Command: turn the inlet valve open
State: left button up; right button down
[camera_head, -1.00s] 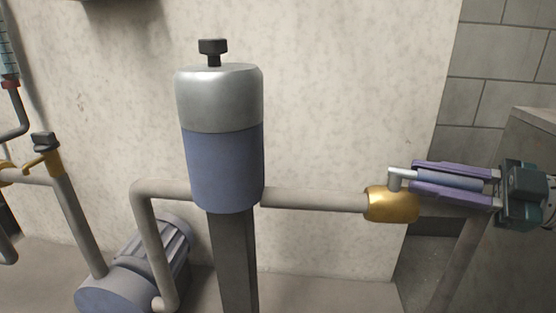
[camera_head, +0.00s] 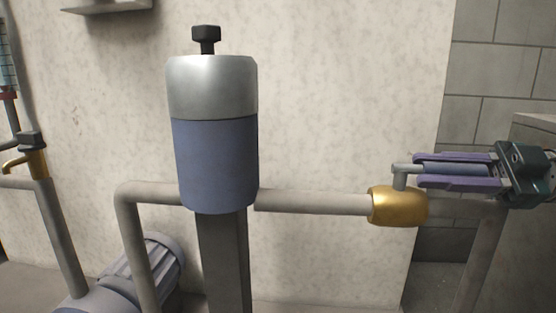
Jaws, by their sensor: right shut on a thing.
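The inlet valve is a brass body (camera_head: 398,207) on the horizontal grey pipe, at the right in the head view. Its lever has a grey stem and a blue handle (camera_head: 452,169) that points right, roughly in line with the pipe. My right gripper (camera_head: 455,170) comes in from the right edge. Its two purple fingers lie on either side of the blue handle and are shut on it. My left gripper is not in view.
A blue and silver filter canister (camera_head: 214,150) stands on a dark post (camera_head: 224,260) at the centre. A blue pump (camera_head: 135,275) is at lower left. A tap (camera_head: 33,160) on an upright pipe stands at the left. A pale wall (camera_head: 330,100) is behind.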

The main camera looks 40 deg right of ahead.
jog(key=c, duration=0.7)
grip_release()
notch_tip(320, 180, up, 20)
jog(key=p, duration=1.6)
